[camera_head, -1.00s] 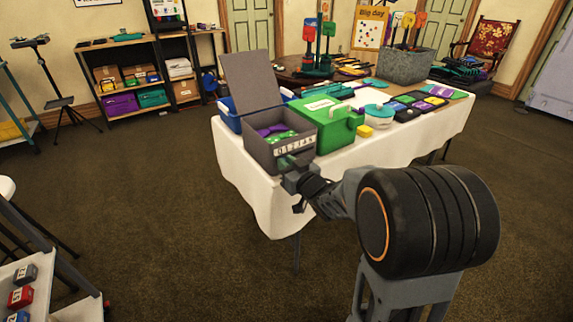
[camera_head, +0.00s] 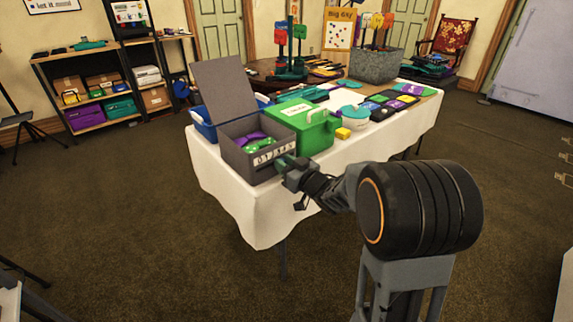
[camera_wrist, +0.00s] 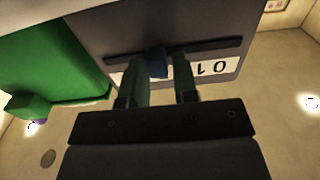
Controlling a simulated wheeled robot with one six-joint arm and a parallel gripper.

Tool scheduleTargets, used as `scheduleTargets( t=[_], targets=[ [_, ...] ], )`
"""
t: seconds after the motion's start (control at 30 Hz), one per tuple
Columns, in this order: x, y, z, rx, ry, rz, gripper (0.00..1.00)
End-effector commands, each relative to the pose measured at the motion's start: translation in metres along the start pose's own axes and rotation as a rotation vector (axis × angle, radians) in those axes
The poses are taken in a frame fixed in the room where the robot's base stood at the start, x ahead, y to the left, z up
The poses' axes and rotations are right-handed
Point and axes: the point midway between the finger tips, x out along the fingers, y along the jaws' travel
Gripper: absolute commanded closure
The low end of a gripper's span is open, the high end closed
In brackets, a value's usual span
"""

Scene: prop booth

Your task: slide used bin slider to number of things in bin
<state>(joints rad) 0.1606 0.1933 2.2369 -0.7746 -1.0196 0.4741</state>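The grey bin (camera_head: 240,157) stands open on the table's near left corner, its lid (camera_head: 224,88) raised. Purple and green things (camera_head: 257,142) lie inside, partly hidden by the front wall; I cannot count them surely. A white number strip (camera_head: 272,155) runs along the front. In the wrist view the bin front (camera_wrist: 100,30) is upside down, with 0 and 1 readable on the strip (camera_wrist: 212,68). The blue slider (camera_wrist: 157,64) sits between my gripper's (camera_wrist: 163,72) fingers, with a gap on its right side. My gripper (camera_head: 285,164) is at the strip's right half, hiding the other numbers.
A green box (camera_head: 303,125) stands right beside the bin, and a blue bin (camera_head: 203,122) behind it. The carpet in front is clear.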

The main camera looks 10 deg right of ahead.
Motion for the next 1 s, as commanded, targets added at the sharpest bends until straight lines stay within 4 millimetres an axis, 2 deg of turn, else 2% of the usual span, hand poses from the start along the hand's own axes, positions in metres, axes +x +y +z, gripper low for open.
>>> scheduleTargets(
  t=[0.03,0.17,0.4,0.53,0.67,1.0],
  targets=[
    [0.0,0.001,0.0,0.0,0.0,0.001,0.68],
    [-0.001,0.001,0.0,0.0,0.0,0.003,0.55],
    [-0.002,0.002,0.0,0.0,-0.001,0.004,0.55],
    [-0.01,0.002,0.0,0.0,-0.002,0.005,0.55],
    [-0.031,0.002,-0.002,0.0,-0.002,0.007,0.55],
    [-0.105,0.003,-0.002,0.0,0.0,0.009,0.55]
  ],
)
